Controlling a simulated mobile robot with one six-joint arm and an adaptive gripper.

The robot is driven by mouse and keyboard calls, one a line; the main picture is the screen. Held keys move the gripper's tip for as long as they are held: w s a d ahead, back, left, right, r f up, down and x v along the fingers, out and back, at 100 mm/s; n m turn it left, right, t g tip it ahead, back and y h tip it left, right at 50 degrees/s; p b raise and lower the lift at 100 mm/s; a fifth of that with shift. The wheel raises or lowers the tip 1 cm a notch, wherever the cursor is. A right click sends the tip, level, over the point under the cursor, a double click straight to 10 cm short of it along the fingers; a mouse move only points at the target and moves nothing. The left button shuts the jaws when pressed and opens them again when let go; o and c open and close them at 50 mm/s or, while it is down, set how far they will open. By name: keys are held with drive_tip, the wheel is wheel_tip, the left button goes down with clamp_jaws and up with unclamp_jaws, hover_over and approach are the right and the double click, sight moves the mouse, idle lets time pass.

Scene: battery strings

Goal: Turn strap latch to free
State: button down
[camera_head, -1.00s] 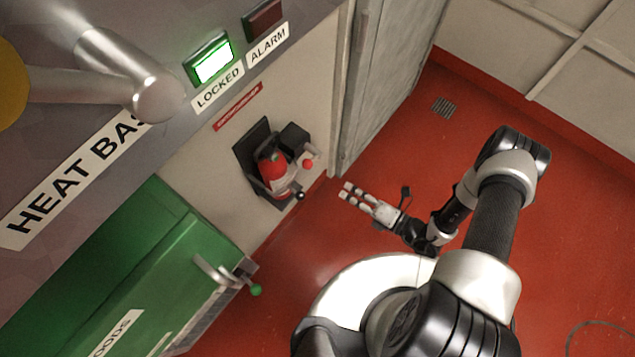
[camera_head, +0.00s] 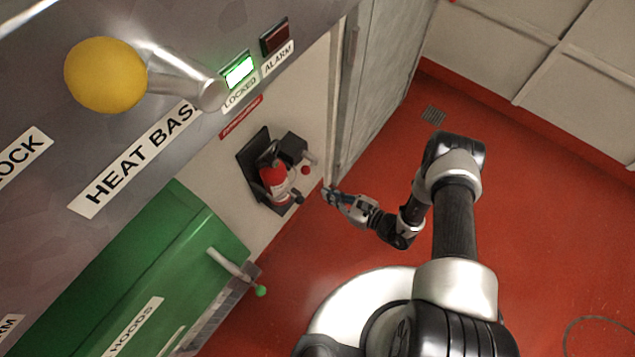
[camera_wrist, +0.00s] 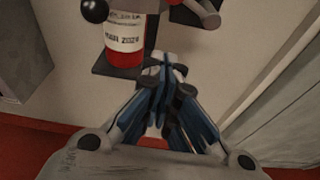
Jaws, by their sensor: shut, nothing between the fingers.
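A red fire extinguisher (camera_head: 274,185) stands upright in a dark wall bracket (camera_head: 252,172). A strap-like fitting crosses its front, with a small red knob (camera_head: 306,170) at its right; I take this to be the strap latch. My gripper (camera_head: 327,192) is shut and empty, to the right of the extinguisher and apart from it in the head view. In the wrist view the closed fingers (camera_wrist: 165,66) point towards the wall, just below and right of the extinguisher's labelled red body (camera_wrist: 124,45). A grey lever part (camera_wrist: 205,14) and a black ball (camera_wrist: 95,10) show at the top.
A green door (camera_head: 200,245) with a bar handle (camera_head: 232,267) ending in a green ball is at lower left. Above it, a yellow ball knob (camera_head: 105,75) on a metal arm juts out. A lit LOCKED lamp (camera_head: 239,72) is above. The red floor (camera_head: 380,140) is clear.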

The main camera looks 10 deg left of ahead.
sight(310, 168)
drive_tip(key=a+r, duration=0.1)
drive_tip(key=w+a+r, duration=0.1)
drive_tip(key=a, duration=0.1)
drive_tip(key=w+a, duration=0.1)
drive_tip(key=shift+a+r, duration=0.35)
drive_tip(key=shift+r, duration=0.05)
drive_tip(key=shift+r+m+g+y+b, duration=0.3)
drive_tip(key=shift+r+m+b, duration=0.2)
drive_tip(key=shift+m, duration=0.3)
idle(0.3)
drive_tip(key=r+m+b, duration=0.1)
drive_tip(key=m, duration=0.1)
drive_tip(key=w+r+m+g+y+b, duration=0.1)
drive_tip(key=m+b, duration=0.1)
drive_tip(key=r+m+b, duration=0.1)
drive_tip(key=m, duration=0.2)
drive_tip(key=shift+w+d+r+g+y, duration=0.3)
drive_tip(key=shift+w+r+g, duration=0.05)
drive_tip(key=shift+r+g, duration=0.05)
drive_tip(key=shift+w+d+r+b, duration=0.15)
drive_tip(key=shift+w+r+b, duration=0.1)
drive_tip(key=shift+r+b, duration=0.1)
drive_tip(key=shift+w+r, duration=0.15)
drive_tip(key=shift+w, duration=0.05)
idle(0.7)
